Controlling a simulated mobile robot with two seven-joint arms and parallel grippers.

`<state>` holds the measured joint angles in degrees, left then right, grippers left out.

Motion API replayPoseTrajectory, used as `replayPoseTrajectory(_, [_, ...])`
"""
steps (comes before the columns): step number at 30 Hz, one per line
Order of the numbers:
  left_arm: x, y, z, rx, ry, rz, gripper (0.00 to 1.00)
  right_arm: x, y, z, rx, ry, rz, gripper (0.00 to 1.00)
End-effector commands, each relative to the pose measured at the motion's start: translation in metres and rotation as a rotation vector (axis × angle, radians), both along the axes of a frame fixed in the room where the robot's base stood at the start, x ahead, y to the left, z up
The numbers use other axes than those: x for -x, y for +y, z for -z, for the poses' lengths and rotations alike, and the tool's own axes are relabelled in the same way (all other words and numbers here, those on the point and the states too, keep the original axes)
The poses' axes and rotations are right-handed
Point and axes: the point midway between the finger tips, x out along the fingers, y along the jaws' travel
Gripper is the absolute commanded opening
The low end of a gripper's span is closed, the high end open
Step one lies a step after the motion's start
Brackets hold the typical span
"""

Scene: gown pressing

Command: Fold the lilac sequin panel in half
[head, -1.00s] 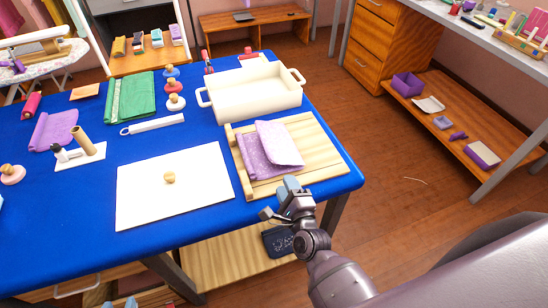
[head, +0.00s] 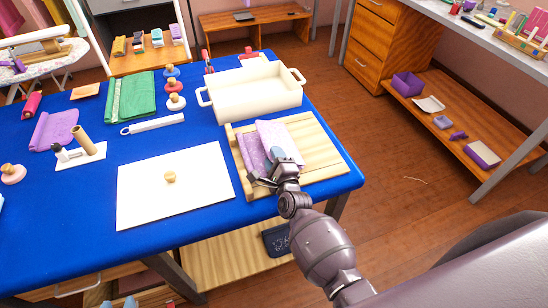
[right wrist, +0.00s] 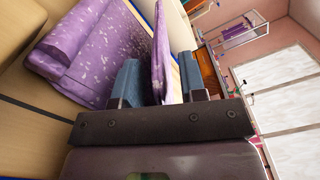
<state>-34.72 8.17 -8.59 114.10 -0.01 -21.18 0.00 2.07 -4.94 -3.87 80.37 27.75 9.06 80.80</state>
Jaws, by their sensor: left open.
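The lilac sequin panel (head: 252,152) lies on a pale wooden board (head: 318,152) at the table's right end. A paler lilac flap (head: 287,135) is raised over its right part. In the right wrist view, the panel (right wrist: 95,50) lies flat with a thick rolled or folded edge, and the flap (right wrist: 162,40) stands up between the fingers. My right gripper (head: 273,165) is at the flap's near edge. In the wrist view its blue fingers (right wrist: 162,85) are apart on either side of the flap. My left gripper (head: 124,303) barely shows at the bottom edge, open.
A cream tray (head: 252,92) with handles stands just behind the board. A white sheet (head: 150,200) with a wooden knob (head: 169,177) lies to the left. Green fabric (head: 132,97), a white strip tool (head: 153,124) and knobbed weights lie further back on the blue table.

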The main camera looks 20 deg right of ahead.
Motion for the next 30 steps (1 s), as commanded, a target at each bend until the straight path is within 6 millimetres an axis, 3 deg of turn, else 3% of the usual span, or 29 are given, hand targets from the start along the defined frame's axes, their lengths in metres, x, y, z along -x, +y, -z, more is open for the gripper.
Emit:
replayPoseTrajectory(8, [0.0004, 0.0002, 0.0004, 0.0, 0.001, 0.0, 0.43, -0.0011, 0.0001, 0.0003, 0.0, 0.001, 0.0, 0.38])
replayPoseTrajectory(16, [-0.0018, -0.0002, -0.0004, 0.0, -0.003, 0.002, 0.43, -0.0009, 0.0001, 0.0003, 0.0, 0.001, 0.0, 0.0])
replayPoseTrajectory(30, [-0.0049, -0.0007, -0.0035, 0.0, -0.009, 0.004, 0.43, -0.0008, -0.0016, -0.0037, -0.036, 0.001, -0.001, 0.0])
